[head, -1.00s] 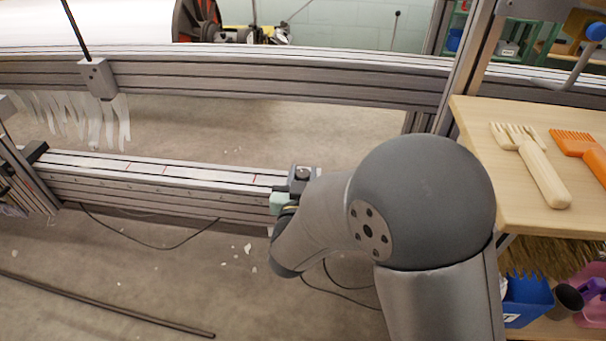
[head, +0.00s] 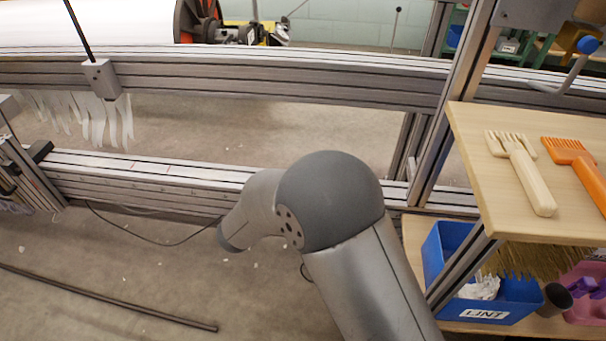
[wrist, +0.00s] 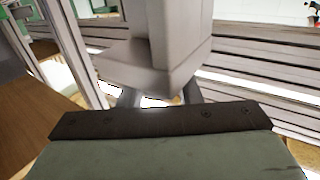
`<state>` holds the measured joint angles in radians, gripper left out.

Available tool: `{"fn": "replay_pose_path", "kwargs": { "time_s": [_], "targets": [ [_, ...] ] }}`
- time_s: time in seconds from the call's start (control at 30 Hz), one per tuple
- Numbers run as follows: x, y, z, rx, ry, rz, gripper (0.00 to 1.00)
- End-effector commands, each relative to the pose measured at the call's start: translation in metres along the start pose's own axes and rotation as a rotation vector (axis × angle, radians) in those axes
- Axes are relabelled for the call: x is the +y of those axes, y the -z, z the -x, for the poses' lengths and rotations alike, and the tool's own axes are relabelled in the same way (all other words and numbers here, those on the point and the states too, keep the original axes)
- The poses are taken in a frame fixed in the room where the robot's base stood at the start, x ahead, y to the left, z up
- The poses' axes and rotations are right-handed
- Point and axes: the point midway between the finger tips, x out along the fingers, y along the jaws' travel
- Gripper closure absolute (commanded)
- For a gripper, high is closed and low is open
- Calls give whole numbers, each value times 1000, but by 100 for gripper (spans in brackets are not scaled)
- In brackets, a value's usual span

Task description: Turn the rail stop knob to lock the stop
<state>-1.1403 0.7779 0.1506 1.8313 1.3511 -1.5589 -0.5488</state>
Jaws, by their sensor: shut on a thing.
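My gripper (wrist: 160,98) is at the lower middle of the wrist view, beyond its green-grey housing and dark screwed plate. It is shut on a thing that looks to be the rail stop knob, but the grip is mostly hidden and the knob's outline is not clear. A large light grey block (wrist: 180,45) stands upright just beyond the plate and fills the view's middle. In the head view my own arm hides the gripper, the knob and the stop. The lower rail (head: 150,172) runs left to right behind my arm. Whether the stop is locked cannot be seen.
A wooden shelf (head: 480,190) at the right holds a pale comb (head: 525,175) and an orange comb (head: 575,160). Below it stand a blue bin (head: 520,310) and a dark cup (head: 555,298). The upper beam (head: 280,80) crosses behind. A dark rod (head: 110,297) lies on the floor.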

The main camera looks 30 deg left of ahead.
Motion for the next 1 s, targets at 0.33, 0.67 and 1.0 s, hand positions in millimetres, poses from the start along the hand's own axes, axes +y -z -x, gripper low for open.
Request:
{"fn": "replay_pose_path", "kwargs": {
  "time_s": [0.33,0.67,1.0],
  "targets": [
    [-2,3,0,4,0,-5,92],
    [-1,2,0,3,-2,-3,48],
    [-2,4,26,1,0,-1,48]
  ]
}}
